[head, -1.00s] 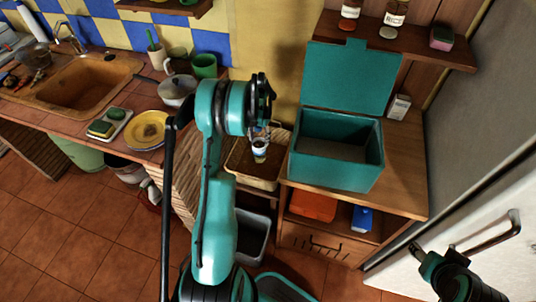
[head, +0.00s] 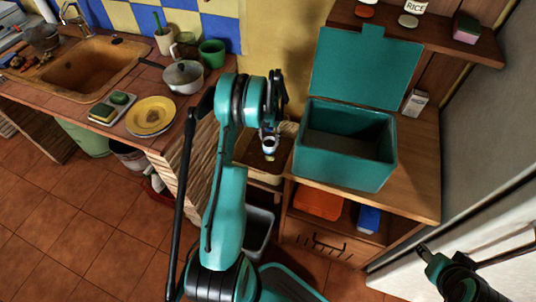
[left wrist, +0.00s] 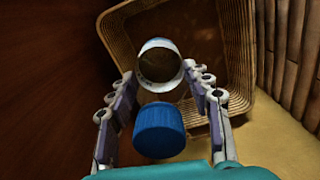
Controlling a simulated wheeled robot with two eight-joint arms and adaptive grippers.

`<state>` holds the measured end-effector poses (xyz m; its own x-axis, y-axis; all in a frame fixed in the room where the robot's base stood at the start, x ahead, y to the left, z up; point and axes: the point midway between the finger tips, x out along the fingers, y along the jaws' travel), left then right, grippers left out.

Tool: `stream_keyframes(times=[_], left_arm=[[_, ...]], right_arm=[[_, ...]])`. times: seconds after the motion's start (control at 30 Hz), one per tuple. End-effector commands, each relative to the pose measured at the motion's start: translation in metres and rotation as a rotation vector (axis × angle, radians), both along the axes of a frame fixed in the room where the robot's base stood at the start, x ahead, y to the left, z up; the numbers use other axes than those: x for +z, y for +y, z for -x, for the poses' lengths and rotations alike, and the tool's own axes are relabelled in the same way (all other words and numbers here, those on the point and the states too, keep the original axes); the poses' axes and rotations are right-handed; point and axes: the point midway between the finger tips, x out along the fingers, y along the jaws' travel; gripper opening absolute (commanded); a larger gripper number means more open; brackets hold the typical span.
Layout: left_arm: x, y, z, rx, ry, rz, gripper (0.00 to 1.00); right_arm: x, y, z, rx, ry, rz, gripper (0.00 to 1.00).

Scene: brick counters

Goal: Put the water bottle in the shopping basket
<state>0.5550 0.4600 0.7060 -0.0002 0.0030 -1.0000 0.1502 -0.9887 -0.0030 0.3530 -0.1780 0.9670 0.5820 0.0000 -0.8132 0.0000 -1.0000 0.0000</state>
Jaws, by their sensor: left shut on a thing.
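The water bottle (head: 269,145) shows below my left gripper (head: 269,128) in the head view, with a white and blue band. In the left wrist view its blue cap (left wrist: 160,130) lies between the two fingers of my left gripper (left wrist: 165,103), and a white ring, apparently its label seen through clear plastic, shows beyond. My left gripper is shut on the bottle. The wicker shopping basket (head: 262,177) is under it, and its woven wall also shows in the left wrist view (left wrist: 238,45). I cannot tell whether the bottle touches the basket floor. My right gripper (head: 425,252) is at the lower right, its jaws unclear.
An open teal box (head: 342,165) stands on the wooden cabinet right of the basket. The tiled counter with a yellow plate (head: 150,115) and a pot (head: 183,77) is to the left. A grey bin (head: 259,230) is below the basket. A shelf hangs upper right.

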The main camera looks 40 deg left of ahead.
Motion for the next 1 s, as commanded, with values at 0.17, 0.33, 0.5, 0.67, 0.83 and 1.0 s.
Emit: stream_keyframes(times=[0.17,0.33,0.5,0.67,0.83,1.0], left_arm=[[-0.037,0.000,0.000,0.000,0.000,0.000,0.00],[-0.059,0.000,0.000,0.000,0.000,0.000,0.00],[-0.082,0.000,0.000,0.000,0.000,0.000,0.00],[-0.092,0.000,0.000,0.000,0.000,0.000,0.00],[-0.091,0.000,0.000,0.000,0.000,0.000,0.00],[-0.094,0.000,0.000,0.000,0.000,0.000,0.60]], right_arm=[[-0.017,0.000,0.000,0.000,0.000,0.000,0.50],[-0.025,0.000,0.000,0.000,0.000,0.000,0.50],[-0.036,0.000,0.000,0.000,0.000,0.000,0.50],[-0.039,0.000,0.000,0.000,0.000,0.000,0.50],[-0.038,0.000,0.000,0.000,0.000,0.000,0.50],[-0.038,0.000,0.000,0.000,0.000,0.000,0.50]])
